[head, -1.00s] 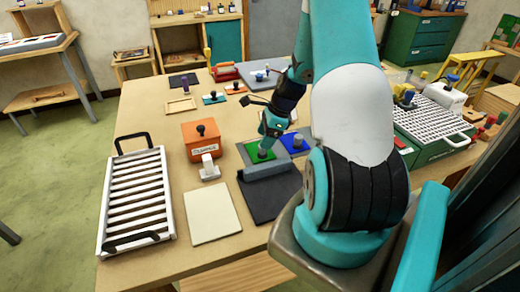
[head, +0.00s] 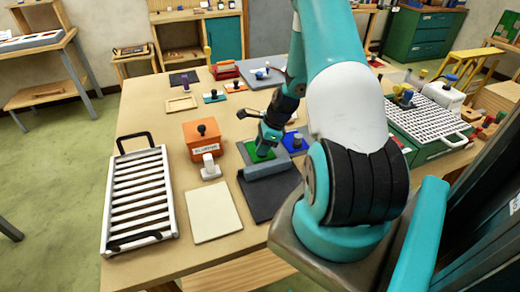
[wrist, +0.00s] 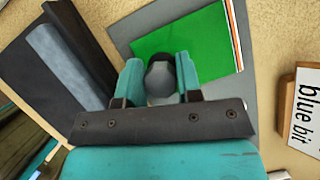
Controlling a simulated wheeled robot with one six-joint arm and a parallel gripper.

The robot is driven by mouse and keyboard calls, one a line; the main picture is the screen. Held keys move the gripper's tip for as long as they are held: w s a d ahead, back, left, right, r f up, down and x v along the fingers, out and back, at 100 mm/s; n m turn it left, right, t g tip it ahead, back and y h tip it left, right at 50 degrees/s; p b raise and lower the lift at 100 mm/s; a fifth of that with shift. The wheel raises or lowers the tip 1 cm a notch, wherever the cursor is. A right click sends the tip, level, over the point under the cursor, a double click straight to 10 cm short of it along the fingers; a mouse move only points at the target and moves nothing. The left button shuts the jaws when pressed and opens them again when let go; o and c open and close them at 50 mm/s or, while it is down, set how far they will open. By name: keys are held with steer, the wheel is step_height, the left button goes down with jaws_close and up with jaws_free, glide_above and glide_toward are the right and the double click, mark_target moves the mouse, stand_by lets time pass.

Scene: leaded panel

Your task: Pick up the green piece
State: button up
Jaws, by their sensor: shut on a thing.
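The green piece (head: 256,155) is a flat green sheet with a dark knob, lying on a grey board beside a grey-and-dark mat on the table. In the wrist view the green piece (wrist: 205,45) fills the upper middle, with an orange and white strip along its right edge. My gripper (head: 264,149) is directly over it. In the wrist view my gripper (wrist: 160,75) has its teal fingers on either side of the knob, shut on it. The piece appears to rest flat on the grey board; I cannot tell any gap beneath it.
A blue piece (head: 295,142) lies just right of the green one. A wooden block labelled "blue bit" (wrist: 302,105) stands to the right in the wrist view. An orange box (head: 202,135), a white slatted rack (head: 137,190) and a cream sheet (head: 213,212) lie left and in front.

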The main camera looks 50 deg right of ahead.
steer(key=shift+r, duration=0.1)
step_height(320, 180, up, 20)
steer(key=b, duration=0.2)
steer(key=shift+b, duration=0.35)
